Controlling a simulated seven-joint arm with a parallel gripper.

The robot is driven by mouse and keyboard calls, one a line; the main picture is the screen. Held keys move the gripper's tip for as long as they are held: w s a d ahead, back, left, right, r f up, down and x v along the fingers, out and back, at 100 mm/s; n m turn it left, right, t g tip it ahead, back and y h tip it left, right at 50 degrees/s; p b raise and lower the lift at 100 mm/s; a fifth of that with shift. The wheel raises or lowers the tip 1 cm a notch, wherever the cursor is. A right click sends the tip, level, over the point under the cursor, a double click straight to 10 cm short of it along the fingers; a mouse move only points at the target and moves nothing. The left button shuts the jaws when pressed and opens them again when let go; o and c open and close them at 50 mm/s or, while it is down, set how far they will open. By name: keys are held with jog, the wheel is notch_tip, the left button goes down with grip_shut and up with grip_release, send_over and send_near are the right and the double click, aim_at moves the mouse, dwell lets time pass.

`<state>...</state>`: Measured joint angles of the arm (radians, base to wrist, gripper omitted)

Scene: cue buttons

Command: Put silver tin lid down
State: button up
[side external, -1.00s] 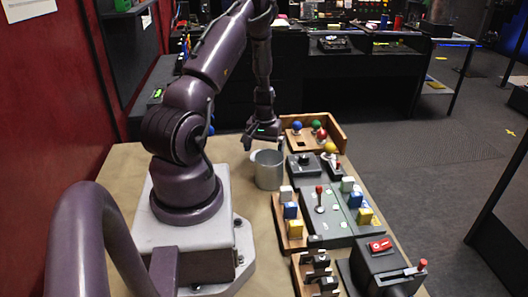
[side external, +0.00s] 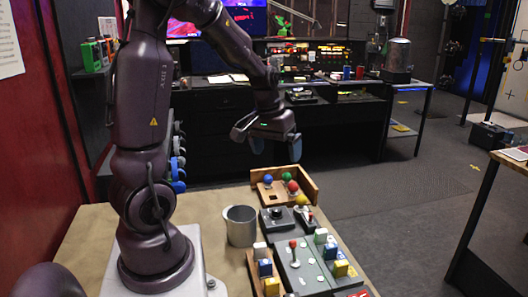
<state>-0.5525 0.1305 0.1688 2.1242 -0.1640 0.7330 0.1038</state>
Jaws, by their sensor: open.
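The silver tin (side external: 241,228) stands upright on the tan tabletop, left of the button panels. Its top looks open, and a narrow part of it shows at the upper left of its rim; I cannot tell whether this is the lid or a handle. No separate lid can be made out. My gripper (side external: 276,148) is open, with its two fingers pointing down. It is in the air, well above the tin and a little to its right in the picture. Nothing shows between the fingers.
A wooden tray (side external: 302,194) with coloured balls is behind and right of the tin. Panels with a red-knobbed lever (side external: 294,250) and coloured blocks (side external: 341,268) fill the table's right side. Bare tabletop (side external: 203,205) shows behind and left of the tin.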

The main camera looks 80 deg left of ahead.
jog(key=s+d+r+m+t, duration=0.1)
jog(key=s+d+r+m, duration=0.1)
jog(key=d, duration=0.5)
jog(key=s+d+r+m+t, duration=0.1)
jog(key=s+d+r+m, duration=0.2)
jog(key=d, duration=0.4)
jog(key=s+d+r+m+t, duration=0.1)
jog(key=s+d+r+m, duration=0.1)
jog(key=d+r, duration=0.3)
jog(key=shift+s+d+m, duration=0.2)
jog(key=shift+d+m, duration=0.5)
jog(key=shift+d, duration=0.45)
